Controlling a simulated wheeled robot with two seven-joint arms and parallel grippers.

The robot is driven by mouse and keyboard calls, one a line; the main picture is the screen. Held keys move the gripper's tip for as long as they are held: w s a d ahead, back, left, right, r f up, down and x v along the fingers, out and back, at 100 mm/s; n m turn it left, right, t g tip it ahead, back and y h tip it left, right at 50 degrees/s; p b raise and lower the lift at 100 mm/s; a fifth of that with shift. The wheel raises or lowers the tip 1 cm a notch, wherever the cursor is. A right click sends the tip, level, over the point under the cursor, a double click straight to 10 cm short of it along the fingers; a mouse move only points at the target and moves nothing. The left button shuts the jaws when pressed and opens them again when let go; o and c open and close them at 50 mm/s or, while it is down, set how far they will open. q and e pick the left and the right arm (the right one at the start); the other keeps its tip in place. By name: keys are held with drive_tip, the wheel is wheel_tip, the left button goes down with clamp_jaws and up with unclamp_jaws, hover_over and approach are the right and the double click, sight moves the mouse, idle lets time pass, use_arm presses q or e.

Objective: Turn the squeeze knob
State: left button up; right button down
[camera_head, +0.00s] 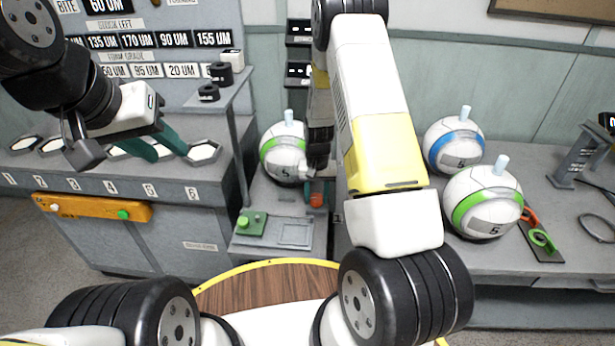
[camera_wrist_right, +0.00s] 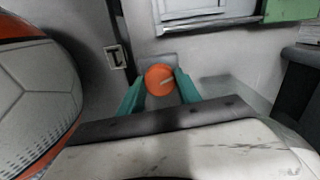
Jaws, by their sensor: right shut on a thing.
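The squeeze knob is a round orange knob (camera_wrist_right: 159,80) with a pale slanted mark on its face, on a grey panel. In the head view it shows as a small red-orange spot (camera_head: 316,200) on the press, beside my right arm. My right gripper (camera_wrist_right: 160,85) has its teal fingers on both sides of the knob and is shut on it. In the head view my arm hides most of that gripper. My left gripper (camera_head: 156,144) is raised at the left, its teal fingers apart and empty.
A white ball with a green band (camera_head: 284,153) sits at the press. Two more balls, blue-banded (camera_head: 454,143) and green-banded (camera_head: 482,203), stand on the right bench. A green button box (camera_head: 251,223) is left of the knob. In the wrist view an orange-banded ball (camera_wrist_right: 38,95) is close at left.

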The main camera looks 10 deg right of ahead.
sight(316, 197)
drive_tip(key=c, duration=0.8)
unclamp_jaws()
drive_tip(key=shift+c, duration=0.2)
drive_tip(key=shift+r, duration=3.9)
